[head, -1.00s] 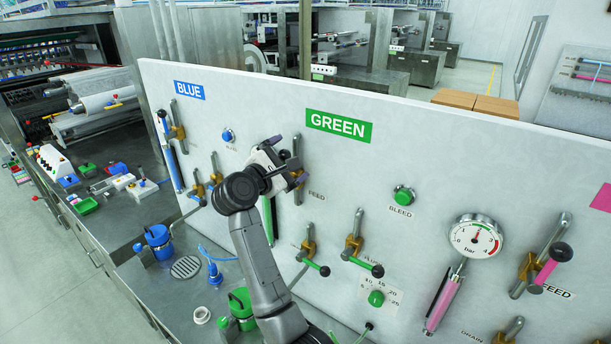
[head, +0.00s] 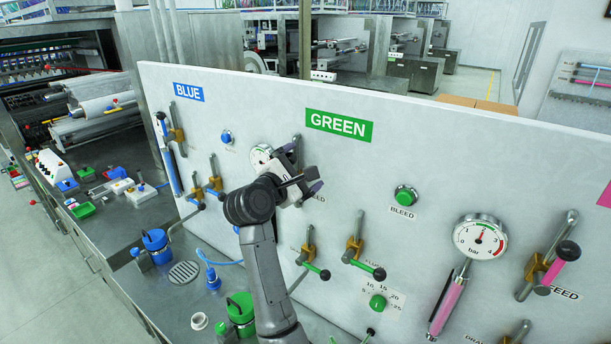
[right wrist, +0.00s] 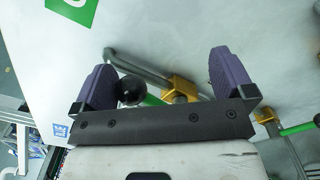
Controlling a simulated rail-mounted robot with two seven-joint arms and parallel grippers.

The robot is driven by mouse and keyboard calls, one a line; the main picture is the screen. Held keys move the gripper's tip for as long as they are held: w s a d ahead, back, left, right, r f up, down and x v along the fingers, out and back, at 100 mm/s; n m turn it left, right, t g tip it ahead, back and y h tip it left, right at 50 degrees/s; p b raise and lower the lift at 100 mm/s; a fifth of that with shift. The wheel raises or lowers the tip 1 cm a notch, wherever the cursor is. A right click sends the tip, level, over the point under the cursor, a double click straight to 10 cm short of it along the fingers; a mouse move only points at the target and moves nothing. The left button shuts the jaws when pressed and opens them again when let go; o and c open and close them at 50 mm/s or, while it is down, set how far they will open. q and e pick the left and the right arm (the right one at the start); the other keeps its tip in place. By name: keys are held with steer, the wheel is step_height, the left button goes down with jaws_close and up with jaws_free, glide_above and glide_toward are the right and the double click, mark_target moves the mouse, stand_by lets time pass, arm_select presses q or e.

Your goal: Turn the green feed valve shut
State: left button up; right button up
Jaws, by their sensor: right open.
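The green feed valve is under the GREEN sign (head: 338,125) on the white panel. In the head view my right gripper (head: 309,182) covers most of it; its upper pipe (head: 297,148) shows above. In the right wrist view my right gripper (right wrist: 161,68) is open, its two purple fingers apart. Between them are the valve's black ball knob (right wrist: 131,90), part of its green lever (right wrist: 154,101) and its brass body (right wrist: 177,89). The knob is close to the left finger; I cannot tell whether they touch. My left gripper is not in view.
Two other green-handled valves (head: 307,254) (head: 357,250) sit lower on the panel. A green bleed button (head: 404,195) and a pressure gauge (head: 480,238) are to the right. Blue-handled valves (head: 215,180) are to the left. A green-lidded jar (head: 240,307) stands on the bench below.

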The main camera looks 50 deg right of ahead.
steer(key=shift+s+f, duration=0.25)
steer(key=shift+f, duration=0.15)
steer(key=shift+s+d+f+b, duration=0.15)
steer(key=shift+s+f+b, duration=0.55)
steer(key=shift+s+b, duration=0.25)
steer(key=shift+f, duration=0.1)
steer(key=shift+s+d+f+b, duration=0.1)
steer(key=shift+s+f+b, duration=0.5)
steer(key=shift+f+b, duration=0.35)
steer(key=shift+s+f+b, duration=0.2)
steer(key=shift+f+b, duration=0.3)
steer(key=shift+b, duration=0.1)
steer(key=shift+s+f+b, duration=0.15)
steer(key=shift+f+b, duration=0.35)
steer(key=shift+b, duration=0.05)
step_height(320, 180, down, 2)
steer(key=shift+d+f+b, duration=0.1)
steer(key=shift+f+b, duration=0.05)
steer(key=shift+b, duration=1)
steer(key=shift+w, duration=0.1)
